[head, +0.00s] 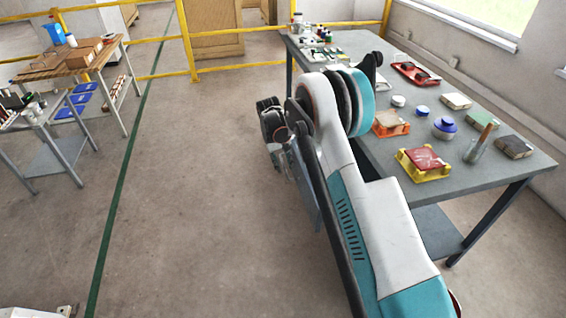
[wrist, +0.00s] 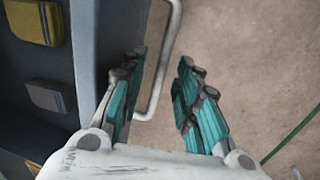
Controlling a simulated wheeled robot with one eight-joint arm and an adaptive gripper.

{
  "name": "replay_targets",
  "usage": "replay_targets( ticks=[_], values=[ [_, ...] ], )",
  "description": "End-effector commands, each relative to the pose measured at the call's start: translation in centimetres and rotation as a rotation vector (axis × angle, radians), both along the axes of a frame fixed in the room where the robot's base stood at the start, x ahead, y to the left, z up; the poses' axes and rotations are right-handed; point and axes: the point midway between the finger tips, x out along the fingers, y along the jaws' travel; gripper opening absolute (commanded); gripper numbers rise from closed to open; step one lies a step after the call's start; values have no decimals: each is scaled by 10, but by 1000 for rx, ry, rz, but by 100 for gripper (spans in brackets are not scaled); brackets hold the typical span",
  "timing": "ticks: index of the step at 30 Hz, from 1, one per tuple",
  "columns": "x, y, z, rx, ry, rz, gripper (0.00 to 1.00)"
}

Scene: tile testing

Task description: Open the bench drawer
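In the wrist view, the bench drawer's blue-grey front (wrist: 98,45) runs down the left side. A pale U-shaped bar handle (wrist: 165,70) stands out from it. My gripper (wrist: 163,62) is open, with teal fingers apart. The left finger lies between the drawer front and the bar; the right finger is on the outer side with a gap. Left of the front is a dark recess, which looks like the drawer's inside, pulled out. In the head view, my arm hides most of this area.
The grey bench (head: 378,160) carries tiles, a red tray (head: 415,73), a blue-lidded jar (head: 445,128) and a yellow-framed red tile (head: 425,163). Yellow railings (head: 240,66) cross behind.

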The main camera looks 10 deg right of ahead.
Motion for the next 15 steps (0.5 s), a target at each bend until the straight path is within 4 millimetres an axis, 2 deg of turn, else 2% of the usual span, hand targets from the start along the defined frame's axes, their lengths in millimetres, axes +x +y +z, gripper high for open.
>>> replay_targets(
  ticks=[8,11,15],
  values=[
    [0,1,6,0,0,0,30],
    [0,4,19,0,0,1,30],
    [0,9,46,0,0,2,30]
  ],
)
